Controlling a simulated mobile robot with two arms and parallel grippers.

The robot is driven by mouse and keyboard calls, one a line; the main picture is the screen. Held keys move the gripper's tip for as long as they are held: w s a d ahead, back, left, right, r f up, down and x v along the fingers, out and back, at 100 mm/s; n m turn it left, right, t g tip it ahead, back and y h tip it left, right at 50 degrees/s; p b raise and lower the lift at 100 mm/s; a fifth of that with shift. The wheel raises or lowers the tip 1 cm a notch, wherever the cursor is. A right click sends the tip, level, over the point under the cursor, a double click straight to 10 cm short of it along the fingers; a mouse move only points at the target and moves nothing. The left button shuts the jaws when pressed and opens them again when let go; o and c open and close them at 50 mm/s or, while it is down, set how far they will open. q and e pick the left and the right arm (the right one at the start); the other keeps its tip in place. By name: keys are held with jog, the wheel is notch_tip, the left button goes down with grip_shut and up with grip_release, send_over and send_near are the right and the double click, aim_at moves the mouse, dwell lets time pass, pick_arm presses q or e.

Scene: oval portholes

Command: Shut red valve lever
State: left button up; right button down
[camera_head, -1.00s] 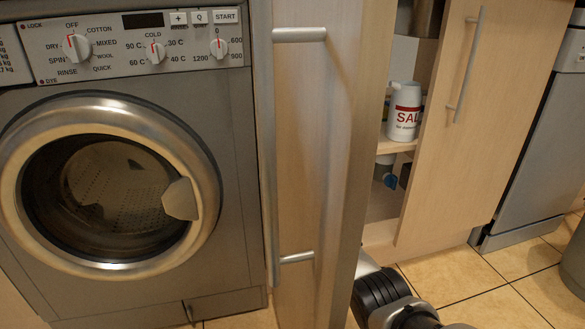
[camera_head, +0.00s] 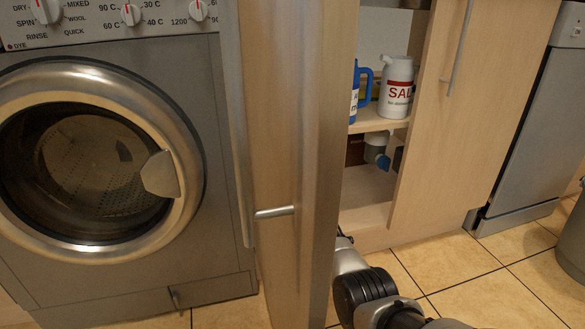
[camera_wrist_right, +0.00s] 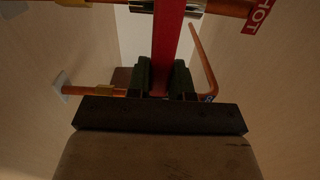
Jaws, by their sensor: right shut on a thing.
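The red valve lever (camera_wrist_right: 168,45) runs down the middle of the right wrist view, below a copper pipe with a metal valve fitting (camera_wrist_right: 185,6). The two dark fingers of my right gripper (camera_wrist_right: 161,78) stand on either side of the lever and are shut on its near end. In the head view the lever and my right gripper are not visible; only dark and grey links of my right arm show at the bottom, by the open cupboard. My left gripper is in neither view.
Copper pipes (camera_wrist_right: 203,60) and a red HOT tag (camera_wrist_right: 255,15) are close to the lever, between wooden side walls. An open cupboard door (camera_head: 300,180) stands beside the washing machine (camera_head: 215,200).

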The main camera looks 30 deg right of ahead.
jog(key=shift+d, duration=0.1)
dwell(0.3)
jog(key=c, duration=1)
grip_release()
jog(key=shift+f, duration=0.1)
jog(key=s+a+p, duration=0.2)
jog(key=s+p, duration=0.7)
jog(key=s, duration=0.1)
jog(key=shift+s, duration=0.3)
jog(key=shift+a, duration=0.1)
